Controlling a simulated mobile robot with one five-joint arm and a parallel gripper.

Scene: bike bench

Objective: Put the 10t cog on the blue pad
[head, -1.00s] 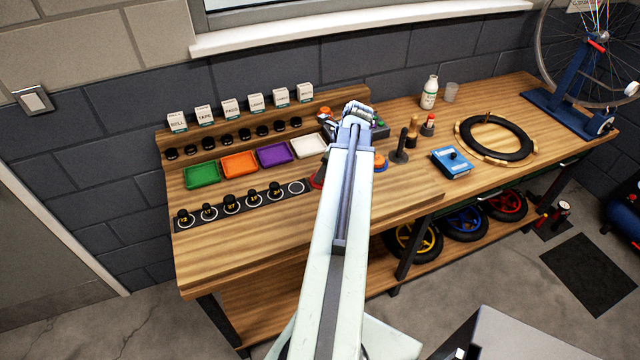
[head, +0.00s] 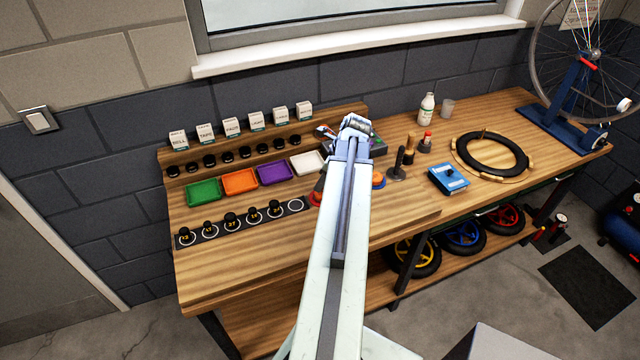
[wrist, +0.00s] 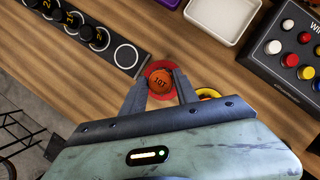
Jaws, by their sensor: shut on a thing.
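The 10t cog (wrist: 160,82) is a small orange round piece marked "10T" in the wrist view. It is between the two fingertips of my gripper (wrist: 159,88), which is shut on it. A red pad (wrist: 151,70) shows around and under the cog; I cannot tell whether they touch. A yellow ring (wrist: 209,92) is partly hidden behind my gripper, to the right. In the head view the blue pad (head: 379,186) is just right of my arm, with an orange piece on it.
A dark strip (head: 240,222) holds several black knobbed pieces, with an empty ring at its right end. Coloured trays, including a white tray (head: 307,163), stand behind. A button box (wrist: 296,50), dark upright tools (head: 397,165) and a blue box (head: 448,179) stand to the right. The front bench top is clear.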

